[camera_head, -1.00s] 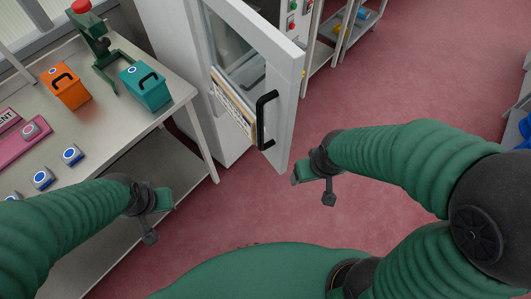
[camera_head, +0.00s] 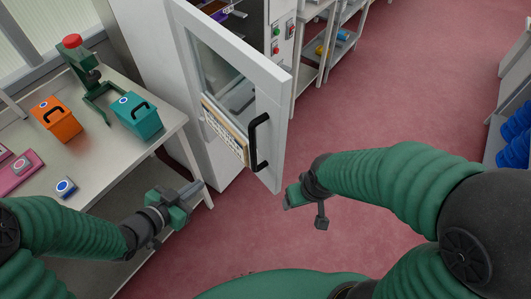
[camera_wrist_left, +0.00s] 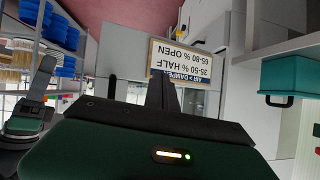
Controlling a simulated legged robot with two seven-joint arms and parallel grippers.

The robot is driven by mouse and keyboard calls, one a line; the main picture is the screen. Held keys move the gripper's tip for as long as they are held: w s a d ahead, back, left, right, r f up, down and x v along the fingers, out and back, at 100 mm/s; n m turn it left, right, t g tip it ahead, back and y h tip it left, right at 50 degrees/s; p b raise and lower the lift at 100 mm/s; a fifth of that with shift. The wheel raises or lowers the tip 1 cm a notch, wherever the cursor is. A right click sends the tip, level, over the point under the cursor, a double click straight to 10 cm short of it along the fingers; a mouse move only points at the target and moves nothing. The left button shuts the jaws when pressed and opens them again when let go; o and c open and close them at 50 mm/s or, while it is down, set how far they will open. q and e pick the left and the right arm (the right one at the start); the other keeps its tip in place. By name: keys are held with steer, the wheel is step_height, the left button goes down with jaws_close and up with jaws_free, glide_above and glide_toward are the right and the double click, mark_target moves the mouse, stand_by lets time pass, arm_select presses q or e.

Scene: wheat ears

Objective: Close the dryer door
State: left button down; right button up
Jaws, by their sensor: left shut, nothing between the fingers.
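The dryer (camera_head: 150,60) is a tall white cabinet at the upper middle of the head view. Its door (camera_head: 272,115) stands open toward me, with a glass window, a paper label (camera_head: 224,132) and a black bar handle (camera_head: 258,143). The label also shows upside down in the left wrist view (camera_wrist_left: 181,64). My left gripper (camera_head: 196,190) is shut and empty, below and left of the door, by the table's front leg. My right gripper (camera_head: 291,197) is just right of and below the door's lower corner, apart from it; its fingers are too small to judge.
A metal table (camera_head: 85,150) on the left holds an orange box (camera_head: 57,120), a teal box (camera_head: 137,117) and a green press (camera_head: 95,85). Shelving (camera_head: 340,45) stands beyond the dryer. Blue bins (camera_head: 515,140) are at the right edge. The red floor is clear.

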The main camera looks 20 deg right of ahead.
mark_target(275, 150)
arm_select(q)
steer(key=s+d+r+m+g+h, duration=0.2)
steer(key=s+d+r+m+h, duration=0.1)
steer(key=s+d+r+h, duration=0.4)
steer(key=shift+h, duration=0.4)
steer(key=p+x, duration=0.1)
steer(key=x, duration=0.3)
steer(key=r+p+x, duration=0.1)
steer(key=x, duration=0.3)
steer(key=p+x, duration=0.1)
steer(key=x, duration=0.3)
steer(key=shift+w+d+r, duration=0.1)
steer(key=shift+w+r, duration=0.15)
steer(key=shift+w, duration=0.3)
steer(key=shift+w+d+f, duration=0.1)
steer(key=shift+w+d, duration=0.15)
steer(key=shift+d, duration=0.4)
steer(key=shift+w, duration=0.1)
